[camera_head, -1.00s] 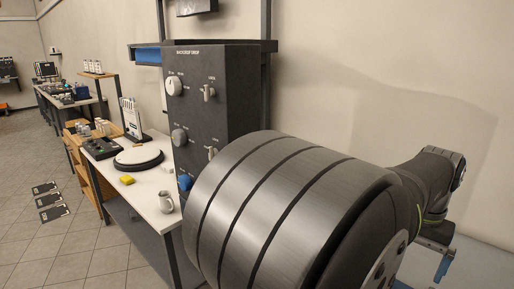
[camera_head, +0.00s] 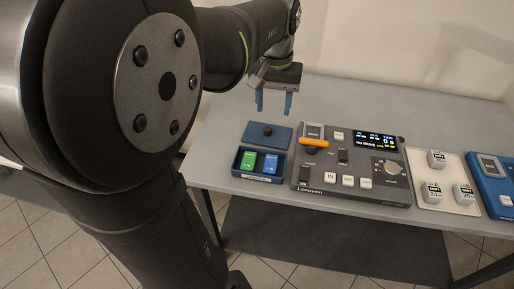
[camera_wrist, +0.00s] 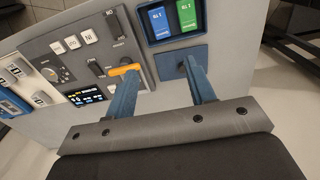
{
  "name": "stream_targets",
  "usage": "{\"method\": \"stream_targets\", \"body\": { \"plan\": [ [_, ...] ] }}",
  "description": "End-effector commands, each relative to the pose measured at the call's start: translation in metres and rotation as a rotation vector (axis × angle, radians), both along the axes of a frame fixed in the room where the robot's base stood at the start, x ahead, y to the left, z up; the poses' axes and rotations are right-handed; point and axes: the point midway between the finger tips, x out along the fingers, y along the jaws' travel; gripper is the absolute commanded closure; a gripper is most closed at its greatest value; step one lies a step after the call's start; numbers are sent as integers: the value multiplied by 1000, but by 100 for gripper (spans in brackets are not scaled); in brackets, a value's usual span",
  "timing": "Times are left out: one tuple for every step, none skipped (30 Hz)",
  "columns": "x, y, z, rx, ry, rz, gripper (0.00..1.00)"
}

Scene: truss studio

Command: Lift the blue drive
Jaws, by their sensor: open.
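The blue drive (camera_head: 270,163) stands in a dark blue box (camera_head: 258,178) on the table, to the right of a green drive (camera_head: 248,161). In the wrist view the blue drive (camera_wrist: 159,21) is left of the green drive (camera_wrist: 187,14), and both lie beyond my fingertips. A blue lid with a knob (camera_head: 267,134) lies behind the box. My gripper (camera_head: 273,103) is open and empty, above and behind the box. In the wrist view its two blue fingers (camera_wrist: 160,80) point toward the lid and the panel's edge, apart from the drives.
A grey control panel (camera_head: 350,165) with an orange-handled lever (camera_head: 313,142) stands right of the box. Farther right are a pale tray (camera_head: 426,190) with several white blocks and a blue device (camera_head: 492,178). The table behind the panel (camera_head: 370,105) is clear.

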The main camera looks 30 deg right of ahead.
Motion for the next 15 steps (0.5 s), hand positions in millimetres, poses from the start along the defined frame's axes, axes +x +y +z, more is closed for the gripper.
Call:
{"method": "stream_targets", "body": {
  "plan": [
    [-3,3,-12,-9,-11,-1,50],
    [-4,3,-19,-18,-20,-1,50],
    [-6,4,-27,-31,-33,-1,50],
    [-7,5,-33,-40,-41,-1,50],
    [-8,6,-38,-47,-48,-1,50],
    [-9,7,-44,-55,-57,-1,50],
    [-9,7,-48,-60,-62,-1,50],
    [-9,7,-51,-65,-65,-1,50],
    [-10,7,-56,-67,-67,-1,50],
    [-9,7,-60,-69,-69,-1,50],
    [-9,6,-64,-69,-69,-1,50],
    [-8,6,-72,-68,-68,-1,50],
    [-8,6,-78,-67,-67,-1,50],
    [-7,5,-84,-66,-67,-1,50],
    [-7,4,-93,-66,-67,-1,50]
  ]
}}
